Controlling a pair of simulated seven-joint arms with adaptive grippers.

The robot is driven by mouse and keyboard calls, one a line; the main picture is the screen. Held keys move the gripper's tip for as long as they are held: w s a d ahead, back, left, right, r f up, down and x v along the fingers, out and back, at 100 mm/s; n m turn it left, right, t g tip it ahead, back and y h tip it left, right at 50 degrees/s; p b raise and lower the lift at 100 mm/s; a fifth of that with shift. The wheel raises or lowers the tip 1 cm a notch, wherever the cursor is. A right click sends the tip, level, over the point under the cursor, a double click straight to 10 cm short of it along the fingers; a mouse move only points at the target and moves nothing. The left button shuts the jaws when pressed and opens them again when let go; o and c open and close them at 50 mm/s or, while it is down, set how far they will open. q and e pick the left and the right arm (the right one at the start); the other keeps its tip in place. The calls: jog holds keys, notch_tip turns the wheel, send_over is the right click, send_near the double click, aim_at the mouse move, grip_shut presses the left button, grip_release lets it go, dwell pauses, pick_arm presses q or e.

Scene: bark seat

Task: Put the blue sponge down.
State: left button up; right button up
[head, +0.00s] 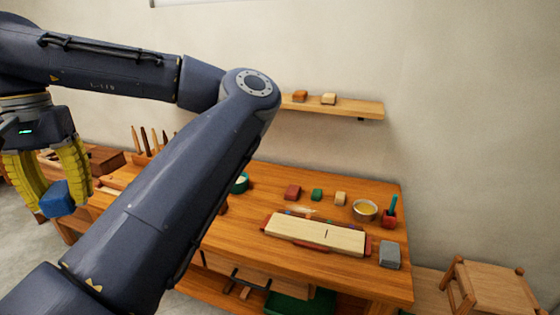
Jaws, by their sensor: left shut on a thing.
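The blue sponge (58,200) is a small blue block at the left of the head view. My left gripper (62,192), with yellow fingers, is shut on it and points downward. The sponge is held near the left end of the wooden workbench (245,238); I cannot tell how high it is or whether it touches anything. My left arm crosses the middle of the view and hides part of the bench. My right gripper does not show.
On the bench are a pale board (315,235), red (292,192) and green (317,195) blocks, a bowl (364,210), a red cup (389,217) and a grey block (389,254). A shelf (340,106) hangs above. A stool (490,285) stands at right.

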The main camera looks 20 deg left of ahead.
pick_arm(q)
jog(key=shift+f, duration=0.1)
dwell(0.5)
jog(key=shift+f, duration=0.25)
jog(key=w+a+f+m, duration=0.3)
jog(key=w+a+m, duration=0.15)
jog(key=w, duration=0.65)
jog(key=m+y, duration=0.2)
jog(key=m, duration=1.9)
send_over(237, 225)
notch_tip(237, 225, down, 15)
jog(key=shift+t, duration=0.5)
notch_tip(237, 225, down, 20)
jog(key=shift+d+f, duration=0.1)
jog(key=shift+d, duration=0.05)
jog(key=shift+f, duration=0.15)
